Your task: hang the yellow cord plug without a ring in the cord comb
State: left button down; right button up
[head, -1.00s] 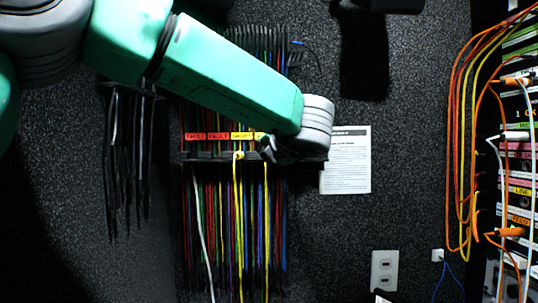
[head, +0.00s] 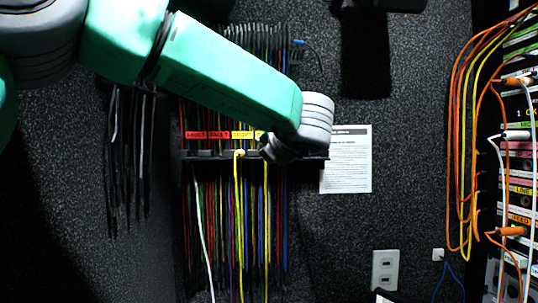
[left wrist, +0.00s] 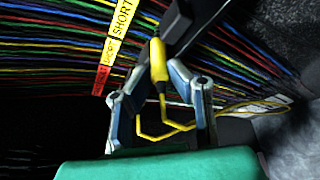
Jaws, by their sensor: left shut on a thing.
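The cord comb (head: 215,155) is a dark bar on the wall, with red and yellow labels above it and cords hanging below. My left gripper (head: 268,152) is at the comb's right part, its fingers mostly hidden by my wrist. In the left wrist view, my left gripper (left wrist: 159,95) is shut on a yellow cord plug (left wrist: 158,58), which stands up between its fingers beside a black bar (left wrist: 190,28). I see no ring on this plug. Whether it sits in a slot is unclear. Another yellow plug (head: 239,154) hangs at the comb, left of my gripper. My right gripper is out of view.
A bundle of black cords (head: 128,160) hangs at the left. A printed sheet (head: 346,160) is right of the comb, with a wall socket (head: 385,270) below. Orange and yellow cords (head: 457,150) hang beside a rack at the far right.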

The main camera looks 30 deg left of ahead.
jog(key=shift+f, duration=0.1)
pick_arm(q)
jog(key=shift+c, duration=1.6)
grip_release()
jog(key=shift+s+d+f, duration=0.1)
jog(key=shift+s+d, duration=0.05)
jog(key=shift+s, duration=0.15)
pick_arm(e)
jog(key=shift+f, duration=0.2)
pick_arm(q)
jog(key=shift+s+d+b, duration=0.25)
jog(key=shift+s+b, duration=0.15)
jog(key=shift+s, duration=0.15)
jog(key=shift+s+d+b, duration=0.25)
jog(key=shift+s+b, duration=0.1)
jog(key=shift+s, duration=0.15)
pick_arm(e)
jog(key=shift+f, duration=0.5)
pick_arm(q)
jog(key=shift+s, duration=0.1)
